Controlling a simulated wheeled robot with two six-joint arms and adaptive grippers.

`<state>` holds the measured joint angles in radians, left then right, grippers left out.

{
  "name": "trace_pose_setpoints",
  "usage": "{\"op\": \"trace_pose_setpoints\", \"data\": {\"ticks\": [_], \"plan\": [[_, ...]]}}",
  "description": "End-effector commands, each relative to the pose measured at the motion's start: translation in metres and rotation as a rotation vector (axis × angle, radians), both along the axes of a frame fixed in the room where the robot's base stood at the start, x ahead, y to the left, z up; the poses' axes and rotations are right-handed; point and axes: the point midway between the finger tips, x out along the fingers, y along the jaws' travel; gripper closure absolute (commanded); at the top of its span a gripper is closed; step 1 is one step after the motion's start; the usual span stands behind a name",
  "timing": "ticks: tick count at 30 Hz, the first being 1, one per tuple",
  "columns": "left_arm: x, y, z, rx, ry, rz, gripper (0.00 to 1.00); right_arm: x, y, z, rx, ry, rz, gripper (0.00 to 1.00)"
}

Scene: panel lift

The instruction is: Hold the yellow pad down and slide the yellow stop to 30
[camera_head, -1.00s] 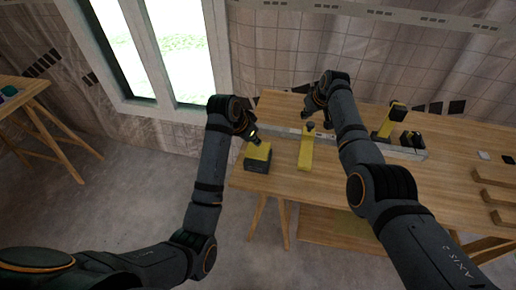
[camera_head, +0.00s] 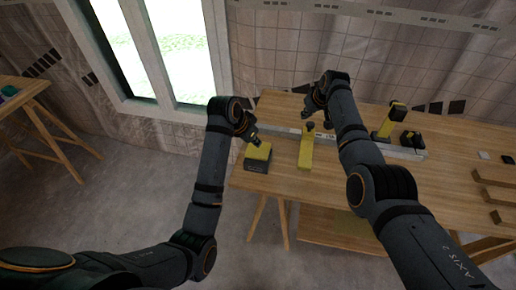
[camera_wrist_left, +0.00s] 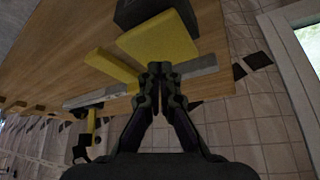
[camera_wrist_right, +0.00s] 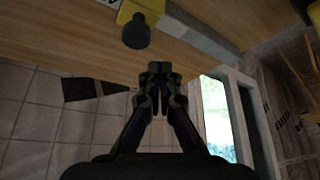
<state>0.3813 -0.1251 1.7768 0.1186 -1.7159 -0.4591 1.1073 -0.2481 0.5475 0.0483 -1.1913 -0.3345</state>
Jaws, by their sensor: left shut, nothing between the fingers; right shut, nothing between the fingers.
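The yellow pad (camera_head: 258,152) tops a dark block at the table's left end. It also shows in the left wrist view (camera_wrist_left: 160,38). My left gripper (camera_head: 254,139) is shut and empty at the pad's back edge; I cannot tell whether it touches. The yellow stop (camera_head: 306,152) lies across the pale rail (camera_head: 284,131), right of the pad, with a dark knob at its back end. The knob end of the stop shows in the right wrist view (camera_wrist_right: 142,10). My right gripper (camera_head: 308,114) is shut and empty, behind the knob and apart from it.
A yellow upright (camera_head: 386,123) with dark parts beside it stands at the rail's right part. Wooden strips (camera_head: 494,178) lie at the table's right edge. The tiled wall is close behind the table. The table front (camera_head: 340,182) is clear.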

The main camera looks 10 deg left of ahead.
Motion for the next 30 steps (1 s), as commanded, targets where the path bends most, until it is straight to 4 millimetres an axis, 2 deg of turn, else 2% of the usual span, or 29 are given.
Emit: {"op": "trace_pose_setpoints", "data": {"ticks": [30], "plan": [[-0.001, 0.000, -0.032, 0.000, 0.004, -0.001, 1.00, 0.000, 0.000, 0.000, 0.000, 0.000, 0.000, 1.00]]}}
